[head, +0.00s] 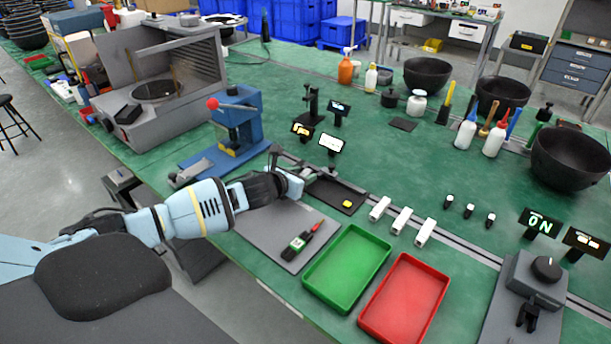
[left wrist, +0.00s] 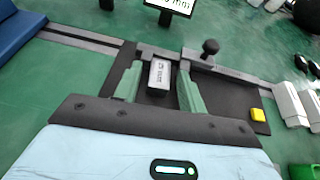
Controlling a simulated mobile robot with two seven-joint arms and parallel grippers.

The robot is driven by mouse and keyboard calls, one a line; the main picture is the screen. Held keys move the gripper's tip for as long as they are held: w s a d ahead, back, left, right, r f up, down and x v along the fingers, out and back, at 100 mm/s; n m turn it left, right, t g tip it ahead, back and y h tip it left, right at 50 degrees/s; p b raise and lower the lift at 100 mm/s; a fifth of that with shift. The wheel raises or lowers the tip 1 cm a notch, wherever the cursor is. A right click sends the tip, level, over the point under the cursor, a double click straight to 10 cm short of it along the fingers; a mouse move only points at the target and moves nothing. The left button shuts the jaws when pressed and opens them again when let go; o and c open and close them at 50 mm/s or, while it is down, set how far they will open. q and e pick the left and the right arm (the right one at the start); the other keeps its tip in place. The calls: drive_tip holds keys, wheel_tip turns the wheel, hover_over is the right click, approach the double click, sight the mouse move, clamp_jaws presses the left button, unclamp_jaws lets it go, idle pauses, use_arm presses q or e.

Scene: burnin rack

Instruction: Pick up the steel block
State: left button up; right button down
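The steel block (left wrist: 160,74) is a small grey block with a dark label. In the left wrist view it sits on a black fixture plate (left wrist: 228,88) with a grey frame and a dark round knob (left wrist: 210,47). My left gripper (left wrist: 160,84) is open around the block, with one greenish finger on each side and a visible gap to each. In the head view my left gripper (head: 292,181) is at the left end of the fixture (head: 325,190) and the block is not clearly seen. My right gripper is not in view.
Several pale blocks (head: 402,220) stand right of the fixture. A green tray (head: 348,268) and a red tray (head: 404,300) lie in front. A grey mat (head: 270,228) holds a handheld tool (head: 299,242). A blue press (head: 236,130) stands behind left.

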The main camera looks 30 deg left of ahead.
use_arm(q)
clamp_jaws()
drive_tip(key=shift+r, duration=0.85)
wheel_tip(320, 180, up, 2)
drive_tip(key=shift+r+p, duration=0.1)
drive_tip(key=shift+p, duration=0.2)
drive_tip(key=s+d, duration=0.2)
drive_tip(key=s, duration=0.2)
drive_tip(key=s+d, duration=0.2)
drive_tip(key=s, duration=0.3)
drive_tip(key=s+d+r, duration=0.1)
drive_tip(key=s+d, duration=0.2)
drive_tip(key=s, duration=0.2)
drive_tip(key=shift+s+d, duration=0.1)
drive_tip(key=shift+s, duration=0.05)
